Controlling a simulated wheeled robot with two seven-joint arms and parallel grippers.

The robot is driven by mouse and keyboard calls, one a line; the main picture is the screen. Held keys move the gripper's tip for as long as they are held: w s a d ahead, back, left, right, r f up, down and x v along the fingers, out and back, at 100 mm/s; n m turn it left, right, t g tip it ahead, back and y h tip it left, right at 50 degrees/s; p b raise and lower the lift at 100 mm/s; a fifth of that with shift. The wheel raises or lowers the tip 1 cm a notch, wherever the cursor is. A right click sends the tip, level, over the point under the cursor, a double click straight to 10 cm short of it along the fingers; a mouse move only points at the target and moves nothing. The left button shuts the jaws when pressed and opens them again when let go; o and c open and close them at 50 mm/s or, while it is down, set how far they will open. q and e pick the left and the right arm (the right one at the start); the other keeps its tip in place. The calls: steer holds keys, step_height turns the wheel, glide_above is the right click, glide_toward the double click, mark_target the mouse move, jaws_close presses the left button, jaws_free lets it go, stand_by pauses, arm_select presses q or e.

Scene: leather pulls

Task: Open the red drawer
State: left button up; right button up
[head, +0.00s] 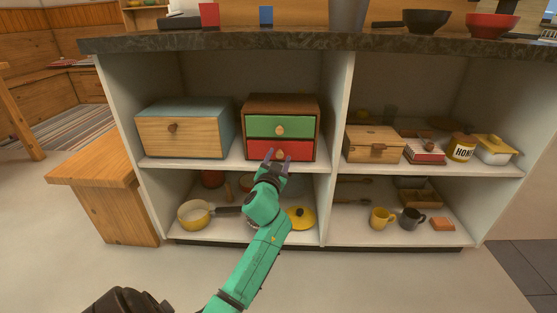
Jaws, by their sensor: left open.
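The red drawer (298,151) is the lower drawer of a small brown wooden chest (282,99) on the upper shelf. It looks shut, flush with the green drawer (264,126) above it, which has a round tan knob. A small pull (280,154) shows on the red front, close above my fingertips. My left gripper (277,156) is open in front of the red drawer, its fingers pointing at the pull. I cannot tell whether the fingers touch it or stand around it. My right gripper is not in view.
A blue-topped wooden box (180,138) stands left of the chest. A white divider (338,150) is to its right, with a wooden case (373,145) beyond. Below are a yellow pan (194,215) and a yellow lid (301,218). A stone counter (230,40) overhangs the shelves.

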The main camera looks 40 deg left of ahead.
arm_select(q)
jaws_close()
stand_by(1.4)
